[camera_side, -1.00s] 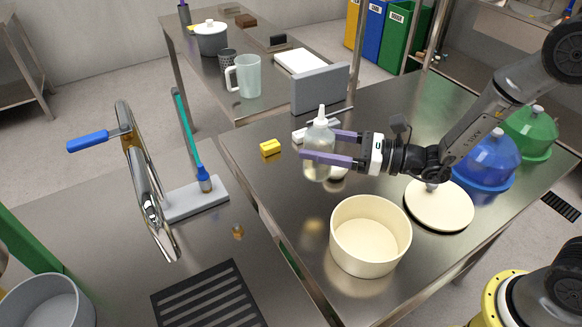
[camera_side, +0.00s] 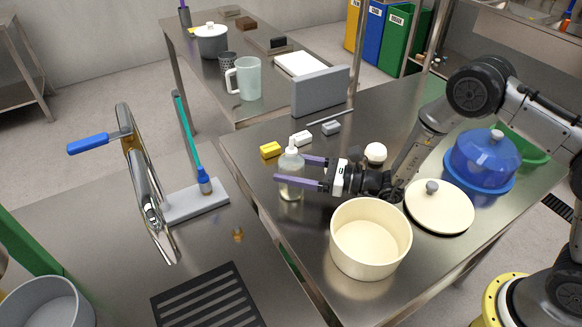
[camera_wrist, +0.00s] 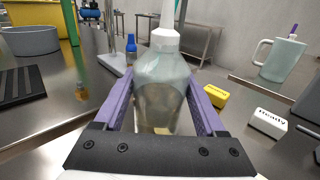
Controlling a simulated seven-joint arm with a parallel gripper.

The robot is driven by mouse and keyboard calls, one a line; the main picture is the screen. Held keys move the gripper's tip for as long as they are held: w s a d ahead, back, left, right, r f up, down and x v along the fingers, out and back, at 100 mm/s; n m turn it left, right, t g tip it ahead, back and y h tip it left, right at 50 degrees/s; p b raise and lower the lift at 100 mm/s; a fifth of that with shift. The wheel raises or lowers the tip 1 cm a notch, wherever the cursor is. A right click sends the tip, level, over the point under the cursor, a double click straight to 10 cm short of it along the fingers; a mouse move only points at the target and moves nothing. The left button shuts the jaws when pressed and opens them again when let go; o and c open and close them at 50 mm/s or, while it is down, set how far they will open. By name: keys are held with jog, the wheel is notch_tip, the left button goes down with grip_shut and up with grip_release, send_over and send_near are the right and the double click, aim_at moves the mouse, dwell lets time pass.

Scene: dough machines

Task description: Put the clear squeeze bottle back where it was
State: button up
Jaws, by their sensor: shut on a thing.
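The clear squeeze bottle (camera_side: 291,187) has a white nozzle cap and stands upright near the left edge of the steel table. In the wrist view the bottle (camera_wrist: 162,88) fills the space between the purple fingers. My gripper (camera_side: 300,172) is shut on the bottle from the right, one finger on each side of its body. In the wrist view my gripper (camera_wrist: 162,115) shows both fingers against the bottle. Whether the bottle's base touches the table I cannot tell.
A cream pot (camera_side: 370,238) stands just right of and in front of the bottle, its lid (camera_side: 439,207) beside it. Yellow (camera_side: 270,150), white (camera_side: 302,139) and grey (camera_side: 331,128) blocks lie behind. A white ball (camera_side: 375,152) and blue dome (camera_side: 482,160) are right. The table's left edge is close.

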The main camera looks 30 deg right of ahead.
aim_at(294, 148)
jog(key=shift+f, duration=0.1)
jog(key=o, duration=1)
jog(key=shift+r, duration=0.2)
jog(key=shift+s+d+r, duration=0.2)
jog(key=shift+s+d, duration=0.35)
jog(key=shift+d, duration=0.05)
jog(key=shift+s+d+r, duration=0.2)
jog(key=shift+s+d, duration=0.35)
notch_tip(294, 148, up, 5)
jog(key=shift+r, duration=0.55)
